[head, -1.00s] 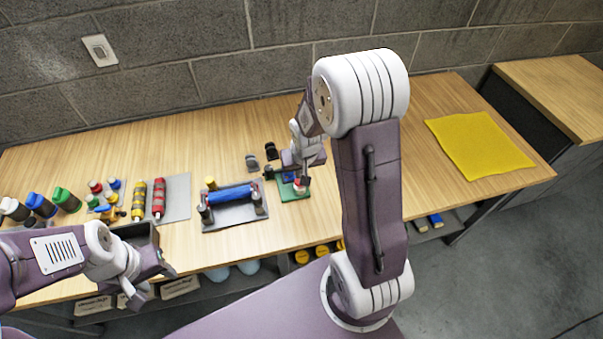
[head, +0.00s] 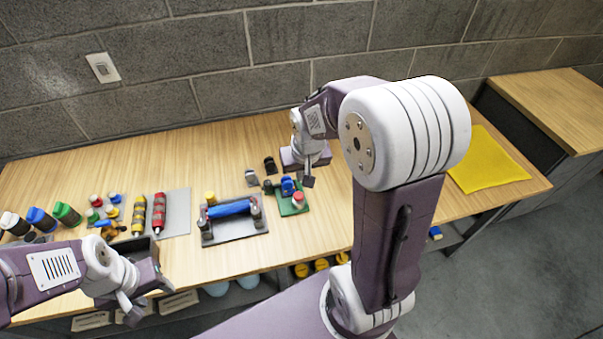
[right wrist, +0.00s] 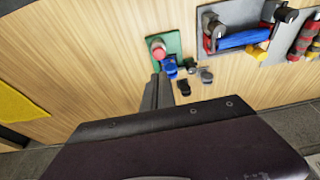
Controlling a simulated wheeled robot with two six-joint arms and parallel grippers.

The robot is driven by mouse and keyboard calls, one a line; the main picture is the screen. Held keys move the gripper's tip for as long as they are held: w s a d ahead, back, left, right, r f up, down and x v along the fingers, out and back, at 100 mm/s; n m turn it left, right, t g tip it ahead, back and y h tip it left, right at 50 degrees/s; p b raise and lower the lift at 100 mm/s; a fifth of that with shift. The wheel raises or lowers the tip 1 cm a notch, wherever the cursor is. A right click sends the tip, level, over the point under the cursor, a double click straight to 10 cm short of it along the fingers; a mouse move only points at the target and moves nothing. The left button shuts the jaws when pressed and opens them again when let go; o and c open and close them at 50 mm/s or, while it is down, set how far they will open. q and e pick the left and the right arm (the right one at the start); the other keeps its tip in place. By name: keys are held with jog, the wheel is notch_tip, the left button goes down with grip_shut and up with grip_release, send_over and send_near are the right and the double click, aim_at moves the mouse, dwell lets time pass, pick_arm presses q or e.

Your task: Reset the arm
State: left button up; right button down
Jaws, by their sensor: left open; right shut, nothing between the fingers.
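My right gripper (head: 308,180) is shut and empty above the wooden table, just to the right of the small green pad (head: 293,201) with blue and red-topped pieces. In the right wrist view its closed fingers (right wrist: 157,90) point toward the green pad (right wrist: 172,45). My right arm stands tall in the head view and covers part of the table. My left gripper (head: 140,292) is open at the table's front edge, at lower left; its fingers hold nothing visible.
A grey tray with a blue cylinder (head: 230,208) sits mid-table. A yellow cloth (head: 490,170) lies at right. A block wall runs behind.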

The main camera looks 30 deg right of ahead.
dwell(0.3)
jog(key=s+a+f+n+g, duration=0.1)
jog(key=s+a+f, duration=0.1)
jog(key=s, duration=0.3)
jog(key=s+a+f+n+g+y, duration=0.1)
jog(key=s+a+f, duration=0.2)
jog(key=s, duration=0.3)
jog(key=shift+a, duration=0.8)
jog(key=shift+w, duration=0.15)
